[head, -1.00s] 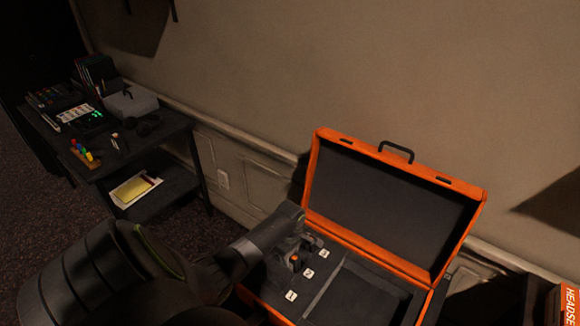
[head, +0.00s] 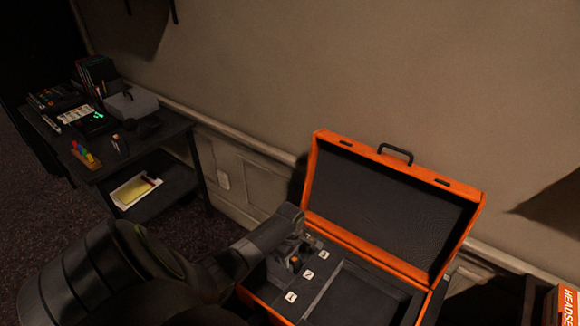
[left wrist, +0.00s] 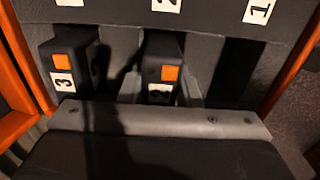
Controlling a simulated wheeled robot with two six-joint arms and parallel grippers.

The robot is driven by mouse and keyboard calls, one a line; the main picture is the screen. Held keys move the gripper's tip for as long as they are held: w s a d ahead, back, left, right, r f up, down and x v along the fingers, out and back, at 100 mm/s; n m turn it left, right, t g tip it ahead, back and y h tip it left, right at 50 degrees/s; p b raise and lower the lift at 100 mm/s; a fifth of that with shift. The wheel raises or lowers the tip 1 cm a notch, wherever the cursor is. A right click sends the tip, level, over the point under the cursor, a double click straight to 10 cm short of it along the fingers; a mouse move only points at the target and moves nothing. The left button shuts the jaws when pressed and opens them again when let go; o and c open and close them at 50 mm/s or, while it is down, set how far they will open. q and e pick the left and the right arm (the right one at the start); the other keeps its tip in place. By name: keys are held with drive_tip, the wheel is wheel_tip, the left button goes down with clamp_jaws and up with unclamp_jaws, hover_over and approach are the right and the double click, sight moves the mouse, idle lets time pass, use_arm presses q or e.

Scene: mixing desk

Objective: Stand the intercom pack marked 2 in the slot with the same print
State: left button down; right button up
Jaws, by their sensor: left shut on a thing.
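The intercom pack marked 2 (left wrist: 153,70) is black with an orange square, and its white label is partly hidden. My left gripper (left wrist: 163,92) is shut on it, one finger on each side. In the left wrist view the pack is upright in line with the middle slot's printed 2 (left wrist: 167,4); how deep it sits, I cannot tell. My right gripper is out of view.
Another pack, marked 3 (left wrist: 72,85), stands in the left slot of the wrist view. The slot by the printed 1 (left wrist: 257,10) looks empty. The case lid stands open behind, and a wide tray compartment lies right of the slots. A dark side table (head: 160,140) holds several items.

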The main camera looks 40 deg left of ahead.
use_arm(q)
drive_tip(key=shift+f, duration=0.25)
idle(0.5)
drive_tip(key=shift+s+d+f, duration=0.25)
drive_tip(key=shift+s+f, duration=0.15)
drive_tip(key=shift+f, duration=0.05)
idle(0.5)
drive_tip(key=c, duration=1.3)
unclamp_jaws()
drive_tip(key=shift+c, duration=0.2)
drive_tip(key=o, duration=0.4)
drive_tip(key=shift+w+f, duration=0.15)
drive_tip(key=r, duration=1.2)
drive_tip(key=w+r, duration=0.1)
drive_tip(key=r, duration=0.5)
drive_tip(key=shift+a+r, duration=0.2)
drive_tip(key=shift+r, duration=0.15)
